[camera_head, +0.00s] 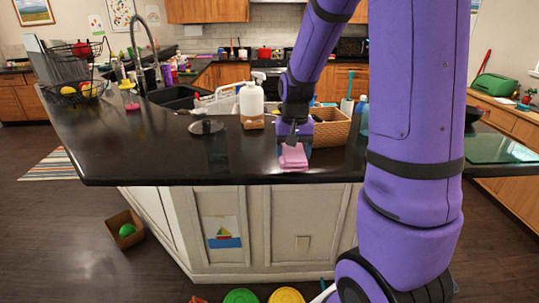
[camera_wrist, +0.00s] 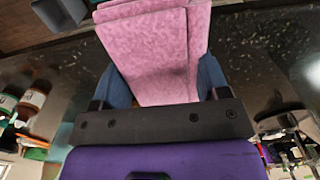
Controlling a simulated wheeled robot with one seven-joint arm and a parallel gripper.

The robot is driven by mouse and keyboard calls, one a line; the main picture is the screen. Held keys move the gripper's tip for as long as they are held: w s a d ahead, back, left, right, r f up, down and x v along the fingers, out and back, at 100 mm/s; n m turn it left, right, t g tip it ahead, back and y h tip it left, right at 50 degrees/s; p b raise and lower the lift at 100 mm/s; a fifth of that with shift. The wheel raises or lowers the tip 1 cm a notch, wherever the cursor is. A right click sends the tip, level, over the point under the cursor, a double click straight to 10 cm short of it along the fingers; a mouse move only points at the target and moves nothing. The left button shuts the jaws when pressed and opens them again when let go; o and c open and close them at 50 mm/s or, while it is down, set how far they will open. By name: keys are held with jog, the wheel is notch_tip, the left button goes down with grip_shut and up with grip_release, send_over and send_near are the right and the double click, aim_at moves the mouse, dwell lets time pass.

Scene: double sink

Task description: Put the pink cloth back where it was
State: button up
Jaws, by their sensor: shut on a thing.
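The pink cloth (camera_head: 293,157) is folded and shows at the front part of the black counter in the head view. My gripper (camera_head: 293,138) is shut on it from above. In the wrist view the cloth (camera_wrist: 158,55) fills the space between the two blue-grey fingers of my gripper (camera_wrist: 160,85) and extends beyond them. I cannot tell whether the cloth touches the counter or hangs just above it.
A wicker basket (camera_head: 331,129) stands right behind my gripper. A round dark dish (camera_head: 206,127) lies further left. The double sink (camera_head: 180,97) is at the back left. The counter's front left (camera_head: 130,155) is clear.

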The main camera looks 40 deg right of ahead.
send_over(271, 162)
jog(key=shift+f, duration=0.4)
jog(key=shift+w+f, duration=0.1)
jog(key=shift+f, duration=1.65)
jog(key=shift+f, duration=0.15)
jog(key=o, duration=0.9)
notch_tip(271, 162, up, 11)
jog(key=s+a+r+n+t, duration=0.25)
jog(key=s+a+r, duration=0.45)
jog(key=s+r, duration=0.35)
jog(key=s+a+n+t, duration=0.1)
jog(key=s+a+n, duration=0.1)
jog(key=s, duration=0.6)
jog(key=s+a+n+t, duration=0.2)
jog(key=s+a, duration=0.2)
jog(key=s, duration=0.4)
jog(key=shift+r, duration=0.35)
